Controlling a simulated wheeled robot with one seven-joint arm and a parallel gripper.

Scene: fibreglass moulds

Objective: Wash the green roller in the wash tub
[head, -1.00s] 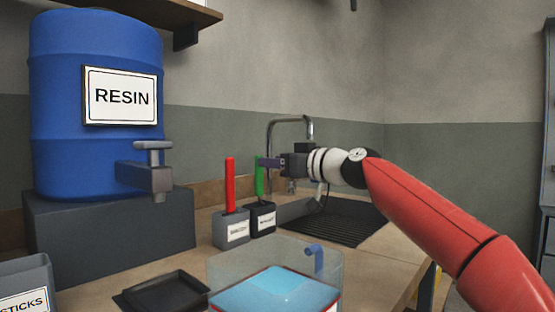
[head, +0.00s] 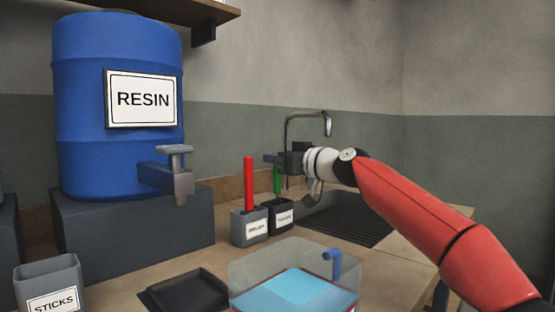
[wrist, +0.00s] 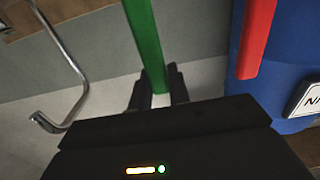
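The green roller (head: 277,180) shows as an upright green handle in a small black labelled holder (head: 281,217) by the sink; its lower part is hidden inside. My gripper (head: 271,159) is at the top of this handle. In the wrist view the green handle (wrist: 143,40) runs between the two fingers of my gripper (wrist: 157,80), which stand apart with a slight gap beside it. The handle is still in its holder. A clear tub (head: 255,270) with light blue liquid, likely the wash tub, stands at the front of the bench.
A red handle (head: 248,185) stands in a grey holder (head: 250,230) just left. A sink with a drain rack (head: 350,226) and tap (head: 327,122) lies behind. The blue resin drum (head: 80,100), a black tray (head: 188,292) and a sticks bin (head: 48,280) are at left.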

